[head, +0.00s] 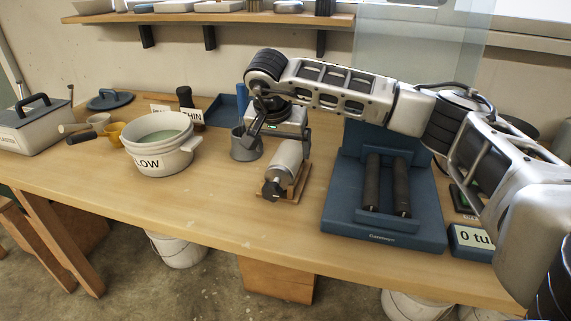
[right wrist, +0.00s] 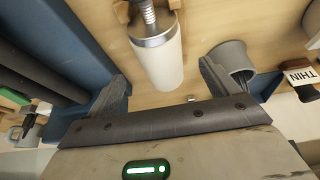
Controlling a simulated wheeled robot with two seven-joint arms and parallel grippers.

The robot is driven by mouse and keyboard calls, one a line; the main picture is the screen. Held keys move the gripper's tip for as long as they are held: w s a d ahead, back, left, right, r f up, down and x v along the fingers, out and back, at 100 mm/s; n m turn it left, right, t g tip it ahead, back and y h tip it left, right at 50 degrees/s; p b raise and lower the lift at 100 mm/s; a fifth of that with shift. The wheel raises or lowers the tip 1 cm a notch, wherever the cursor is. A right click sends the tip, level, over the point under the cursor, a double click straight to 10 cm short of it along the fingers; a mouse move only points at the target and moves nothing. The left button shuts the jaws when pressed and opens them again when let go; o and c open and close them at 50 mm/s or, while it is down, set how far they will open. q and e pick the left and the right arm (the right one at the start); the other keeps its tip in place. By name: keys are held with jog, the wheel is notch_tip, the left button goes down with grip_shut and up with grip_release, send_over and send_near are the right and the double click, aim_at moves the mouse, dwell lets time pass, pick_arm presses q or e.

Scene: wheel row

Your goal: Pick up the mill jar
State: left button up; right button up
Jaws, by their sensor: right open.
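The mill jar (head: 287,160) is a pale cylinder with a metal end and a screw knob. It lies on its side on a small wooden cradle (head: 299,186) near the middle of the bench. My right gripper (head: 277,142) is above the far part of the jar, open and pointing down. In the right wrist view the jar (right wrist: 160,62) shows between the two spread fingers of the gripper (right wrist: 163,76), with no clear contact. My left gripper is not in view.
A grey cup (head: 245,149) stands close to the left of the jar. A blue roller stand (head: 337,211) with two dark rollers is on the right. A white tub (head: 160,160) marked LOW stands at left. The bench front before the jar is clear.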

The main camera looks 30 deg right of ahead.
aim_at(284, 155)
jog(key=shift+x, duration=3.4)
jog(key=c, duration=1.8)
jog(key=shift+w+r, duration=0.15)
jog(key=shift+r, duration=0.05)
